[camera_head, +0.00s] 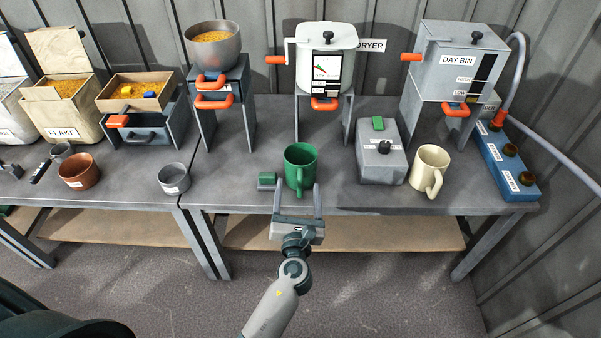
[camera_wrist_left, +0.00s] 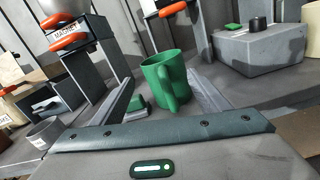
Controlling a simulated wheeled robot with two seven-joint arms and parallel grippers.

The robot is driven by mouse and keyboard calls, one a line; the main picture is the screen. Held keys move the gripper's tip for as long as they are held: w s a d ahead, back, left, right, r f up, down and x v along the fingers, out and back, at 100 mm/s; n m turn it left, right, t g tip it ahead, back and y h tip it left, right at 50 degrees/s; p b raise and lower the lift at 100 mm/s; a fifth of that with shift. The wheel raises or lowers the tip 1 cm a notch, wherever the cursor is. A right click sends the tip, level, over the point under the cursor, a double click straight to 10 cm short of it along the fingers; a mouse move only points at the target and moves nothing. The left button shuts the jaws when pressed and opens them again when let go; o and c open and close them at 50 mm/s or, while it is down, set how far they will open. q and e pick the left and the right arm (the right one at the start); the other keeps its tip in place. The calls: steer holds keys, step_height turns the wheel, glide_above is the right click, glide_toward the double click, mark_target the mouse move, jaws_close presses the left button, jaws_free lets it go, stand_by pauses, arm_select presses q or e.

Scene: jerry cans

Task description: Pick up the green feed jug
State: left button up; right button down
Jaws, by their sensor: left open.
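The green feed jug (camera_head: 300,163) stands upright on the grey bench near its front edge, its handle facing my gripper. It also shows in the left wrist view (camera_wrist_left: 165,75), ahead between the fingers. My left gripper (camera_head: 297,188) is open and empty, just in front of the jug. Its two fingers point at the jug, one toward each side. I cannot tell whether the fingertips reach alongside the jug's body. No contact shows. My right gripper is not in view.
A small green block (camera_head: 267,180) lies just left of the jug. A grey box (camera_head: 382,160) and a cream jug (camera_head: 429,170) stand to the right. The dryer (camera_head: 326,65) stands behind. A grey cup (camera_head: 174,178) is farther left, with bare bench between.

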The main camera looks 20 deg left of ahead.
mark_target(299, 182)
arm_select(q)
steer(key=shift+w, duration=0.1)
steer(key=shift+b+x, duration=0.4)
steer(key=shift+x, duration=2.1)
steer(key=shift+d, duration=0.1)
steer(key=shift+c, duration=0.4)
